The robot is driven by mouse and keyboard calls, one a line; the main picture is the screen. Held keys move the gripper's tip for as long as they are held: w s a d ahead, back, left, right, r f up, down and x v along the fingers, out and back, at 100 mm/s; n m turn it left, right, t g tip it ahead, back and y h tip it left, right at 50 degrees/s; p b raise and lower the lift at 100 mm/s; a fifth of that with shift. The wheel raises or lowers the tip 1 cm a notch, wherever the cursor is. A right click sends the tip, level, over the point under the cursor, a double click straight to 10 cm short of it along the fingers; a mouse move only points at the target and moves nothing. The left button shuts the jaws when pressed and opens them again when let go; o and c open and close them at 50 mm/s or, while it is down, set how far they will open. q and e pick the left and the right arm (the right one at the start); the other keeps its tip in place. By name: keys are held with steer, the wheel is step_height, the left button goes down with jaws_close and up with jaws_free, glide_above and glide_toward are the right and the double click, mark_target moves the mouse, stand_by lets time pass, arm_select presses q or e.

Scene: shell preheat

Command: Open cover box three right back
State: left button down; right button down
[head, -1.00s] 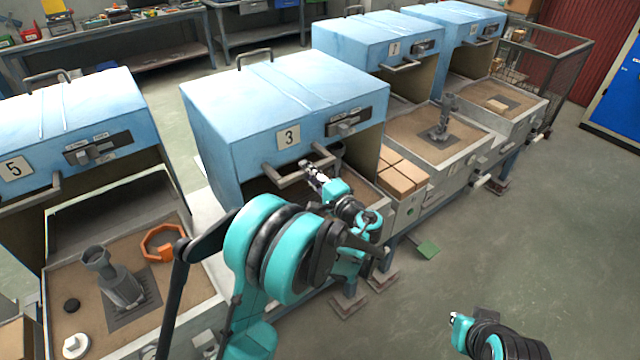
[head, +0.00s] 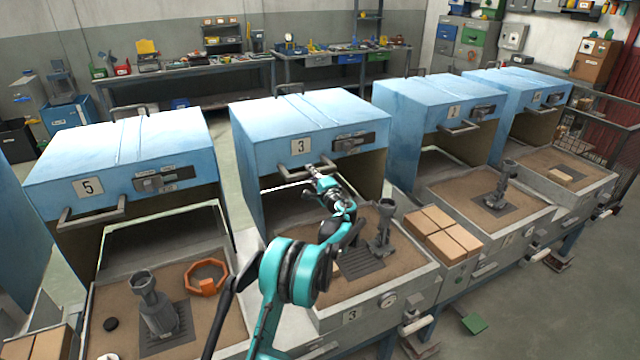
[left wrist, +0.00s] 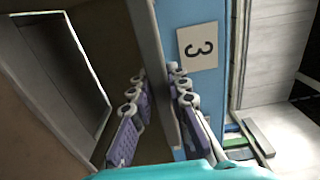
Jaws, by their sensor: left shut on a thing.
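The blue cover of box three (head: 300,118) stands over the back of its sand-filled box, with its front side open. Its plate with a 3 (head: 301,146) also shows turned sideways in the left wrist view (left wrist: 198,47). A grey bar handle (head: 289,175) sticks out below the plate. My left gripper (head: 314,172) is shut on this handle near its right part. In the left wrist view the gripper's purple-grey fingers (left wrist: 158,118) lie on both sides of the grey bar (left wrist: 152,45). My left arm hides part of the box. My right gripper is out of view.
In box three a grey casting (head: 383,228) stands beside a dark grate (head: 361,263). Box five (head: 120,160) at left holds another casting and an orange ring (head: 206,277). Tan bricks (head: 432,232) lie at right of box three. More blue covers stand to the right.

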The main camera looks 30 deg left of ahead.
arm_select(q)
steer(key=shift+x, duration=1.15)
steer(key=c, duration=1.4)
jaws_free()
steer(key=shift+c, duration=0.2)
steer(key=v, duration=1.2)
